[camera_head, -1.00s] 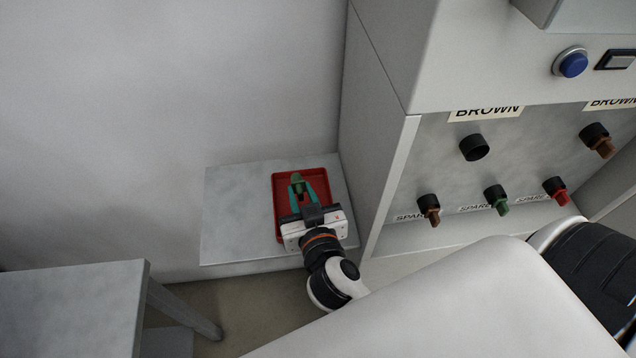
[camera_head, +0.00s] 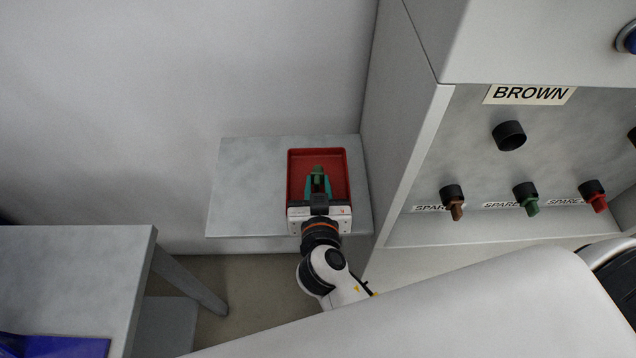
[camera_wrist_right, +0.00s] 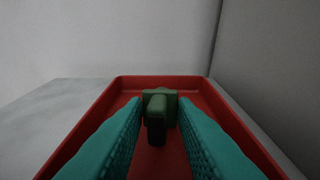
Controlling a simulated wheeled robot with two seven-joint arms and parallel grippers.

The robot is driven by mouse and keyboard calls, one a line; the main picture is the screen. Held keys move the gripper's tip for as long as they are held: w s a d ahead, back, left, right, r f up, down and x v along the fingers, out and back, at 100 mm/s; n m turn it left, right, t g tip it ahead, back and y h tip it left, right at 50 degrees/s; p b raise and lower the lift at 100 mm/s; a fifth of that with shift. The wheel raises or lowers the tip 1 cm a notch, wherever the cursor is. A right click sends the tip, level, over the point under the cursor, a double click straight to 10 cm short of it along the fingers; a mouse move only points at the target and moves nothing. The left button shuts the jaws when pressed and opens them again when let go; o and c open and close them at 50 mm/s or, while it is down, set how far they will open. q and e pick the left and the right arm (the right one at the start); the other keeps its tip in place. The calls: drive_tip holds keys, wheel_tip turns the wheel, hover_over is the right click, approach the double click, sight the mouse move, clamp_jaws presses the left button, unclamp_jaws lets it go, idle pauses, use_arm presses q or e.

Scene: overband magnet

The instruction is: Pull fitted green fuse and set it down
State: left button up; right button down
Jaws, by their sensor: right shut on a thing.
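My right gripper (camera_head: 318,184) is shut on the green fuse (camera_head: 317,170) over the red tray (camera_head: 333,158). In the right wrist view the green fuse (camera_wrist_right: 159,108) sits between the two teal fingers, within the outline of the red tray (camera_wrist_right: 205,93). I cannot tell whether the fuse touches the tray floor. A black fuse holder (camera_head: 509,136) under the BROWN label on the panel is empty. My left gripper is not in view.
The tray lies on a grey shelf (camera_head: 245,190) beside the cabinet wall (camera_head: 400,130). Spare brown (camera_head: 457,209), green (camera_head: 530,206) and red (camera_head: 598,202) fuses sit low on the panel. A grey table (camera_head: 80,265) with a blue object (camera_head: 50,345) stands at the left.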

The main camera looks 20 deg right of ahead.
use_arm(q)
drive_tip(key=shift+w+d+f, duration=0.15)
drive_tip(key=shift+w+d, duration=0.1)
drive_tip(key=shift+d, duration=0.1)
use_arm(e)
drive_tip(key=shift+f, duration=0.25)
drive_tip(key=c, duration=1.1)
unclamp_jaws()
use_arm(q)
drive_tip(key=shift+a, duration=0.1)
